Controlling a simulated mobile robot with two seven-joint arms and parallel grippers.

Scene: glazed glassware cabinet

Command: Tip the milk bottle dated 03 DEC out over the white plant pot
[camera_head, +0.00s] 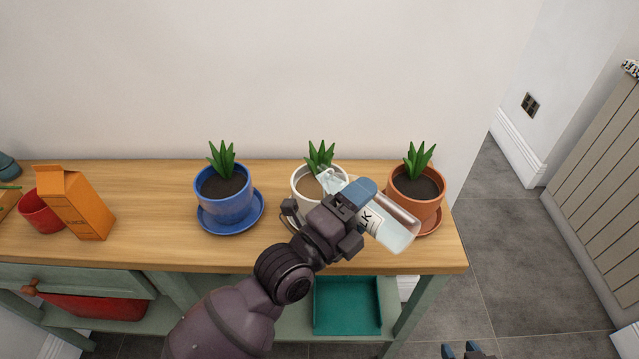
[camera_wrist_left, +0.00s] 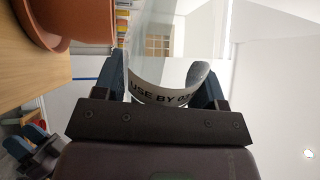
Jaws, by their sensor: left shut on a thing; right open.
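The milk bottle (camera_head: 397,234) is clear with a white label. In the left wrist view the label (camera_wrist_left: 158,94) reads "USE BY 03", the rest hidden. My left gripper (camera_head: 352,205) is shut around the bottle. It holds the bottle tilted, base to the lower right, neck to the upper left over the white plant pot (camera_head: 297,196). The pot is partly hidden behind the gripper and bottle; its surface looks lighter brown than the soil in the other pots. My right gripper (camera_head: 464,350) is open and empty at the bottom edge of the head view.
A blue pot (camera_head: 222,211) on a blue saucer stands left of the white pot. A terracotta pot (camera_head: 428,214) stands right, close to the bottle. An orange carton (camera_head: 80,205) and red cup (camera_head: 38,212) are at far left. A teal tray (camera_head: 347,305) lies below.

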